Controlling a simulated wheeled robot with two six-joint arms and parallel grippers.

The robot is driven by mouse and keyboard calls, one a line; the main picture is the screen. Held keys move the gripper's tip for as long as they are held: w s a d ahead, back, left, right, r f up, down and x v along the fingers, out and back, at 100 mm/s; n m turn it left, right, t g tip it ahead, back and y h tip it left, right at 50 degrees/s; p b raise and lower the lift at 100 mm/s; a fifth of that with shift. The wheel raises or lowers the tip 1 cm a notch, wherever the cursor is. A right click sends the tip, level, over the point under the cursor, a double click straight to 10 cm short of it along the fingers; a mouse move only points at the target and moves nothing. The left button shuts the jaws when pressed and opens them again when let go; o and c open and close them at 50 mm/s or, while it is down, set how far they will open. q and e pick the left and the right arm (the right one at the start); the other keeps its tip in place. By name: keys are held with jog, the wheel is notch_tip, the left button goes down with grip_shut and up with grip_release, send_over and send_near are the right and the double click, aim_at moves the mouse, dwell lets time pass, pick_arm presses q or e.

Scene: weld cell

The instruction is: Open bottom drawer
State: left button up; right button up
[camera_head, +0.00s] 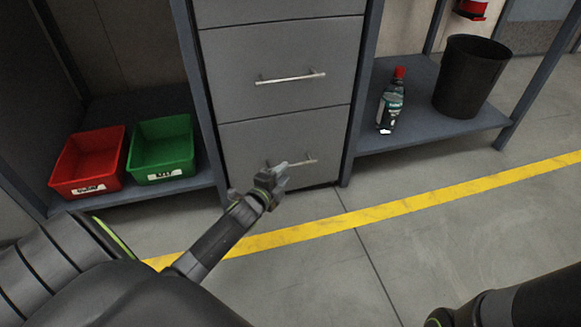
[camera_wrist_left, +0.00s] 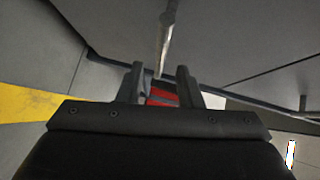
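The grey bottom drawer (camera_head: 240,140) of the cabinet looks shut, its front level with the drawer above. Its horizontal bar handle (camera_head: 308,161) is partly covered by my left gripper (camera_head: 281,171), which is at the handle's left part. In the left wrist view, the handle bar (camera_wrist_left: 166,40) runs down from the top to between the fingertips of my left gripper (camera_wrist_left: 159,78). The fingers are apart, with gaps beside the bar. Part of my right arm shows at the lower right, but its gripper is out of view.
A middle drawer with its own handle (camera_head: 290,78) is above. Red (camera_head: 88,163) and green (camera_head: 161,148) bins stand on the left shelf. A bottle (camera_head: 391,103) and black waste bin (camera_head: 470,77) stand on the right shelf. The floor in front is clear, with a yellow line (camera_head: 400,207).

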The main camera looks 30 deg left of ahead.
aim_at(291, 166)
pick_arm(q)
jog(key=shift+w+a+f+b, duration=0.1)
jog(key=shift+w+f+b, duration=0.1)
jog(key=shift+w, duration=0.65)
jog(key=shift+w+a+f+b, duration=0.1)
jog(key=shift+w+b, duration=0.15)
jog(key=shift+w, duration=0.55)
jog(key=shift+w+f+b, duration=0.1)
jog(key=shift+w+b, duration=0.1)
jog(key=shift+w, duration=0.65)
grip_shut()
